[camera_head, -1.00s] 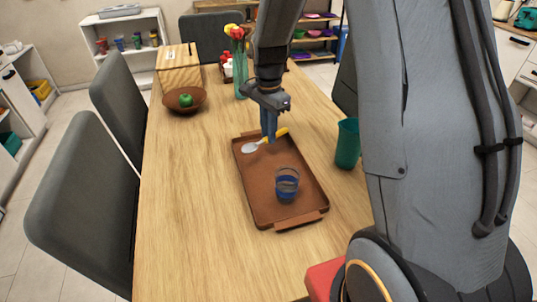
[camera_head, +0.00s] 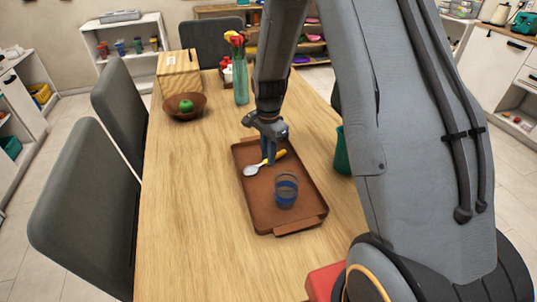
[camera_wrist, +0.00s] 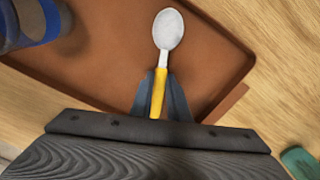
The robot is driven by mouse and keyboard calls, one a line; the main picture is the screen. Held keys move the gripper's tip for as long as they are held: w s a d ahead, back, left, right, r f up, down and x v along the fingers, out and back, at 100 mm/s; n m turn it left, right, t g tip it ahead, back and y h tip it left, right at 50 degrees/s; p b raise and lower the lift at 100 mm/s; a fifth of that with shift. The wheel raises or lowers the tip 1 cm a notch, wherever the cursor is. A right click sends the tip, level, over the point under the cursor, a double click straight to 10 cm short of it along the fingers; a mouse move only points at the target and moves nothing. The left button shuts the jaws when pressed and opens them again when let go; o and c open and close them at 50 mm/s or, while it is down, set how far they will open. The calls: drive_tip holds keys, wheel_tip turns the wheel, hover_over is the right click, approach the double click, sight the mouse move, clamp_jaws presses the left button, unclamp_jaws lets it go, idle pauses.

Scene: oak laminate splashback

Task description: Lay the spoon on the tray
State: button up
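The spoon has a pale grey bowl and a yellow handle; it shows in the head view (camera_head: 252,170) and the wrist view (camera_wrist: 168,30). My gripper (camera_head: 268,161) is shut on the yellow handle, with a finger on each side of it in the wrist view (camera_wrist: 160,97). The brown tray (camera_head: 260,202) lies on the table, and the spoon is over its far part, roughly level. I cannot tell whether the spoon touches the tray floor. The fingers hide part of the handle.
A clear glass with blue (camera_head: 286,190) stands on the tray, nearer than the spoon. A green cup (camera_head: 343,152) stands right of the tray. A bowl with a green apple (camera_head: 186,105), a wooden box (camera_head: 178,72) and a flower vase (camera_head: 241,85) stand farther back. The table's left side is clear.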

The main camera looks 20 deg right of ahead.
drive_tip(key=o, duration=0.4)
drive_tip(key=shift+r, duration=0.1)
wheel_tip(320, 180, up, 11)
drive_tip(key=b, duration=0.2)
drive_tip(key=s+n, duration=0.4)
drive_tip(key=s, duration=0.3)
drive_tip(key=s+n, duration=0.5)
drive_tip(key=s, duration=0.2)
drive_tip(key=s+n, duration=0.4)
drive_tip(key=s, duration=0.3)
drive_tip(key=shift+s+a+n, duration=0.3)
drive_tip(key=shift+a, duration=0.1)
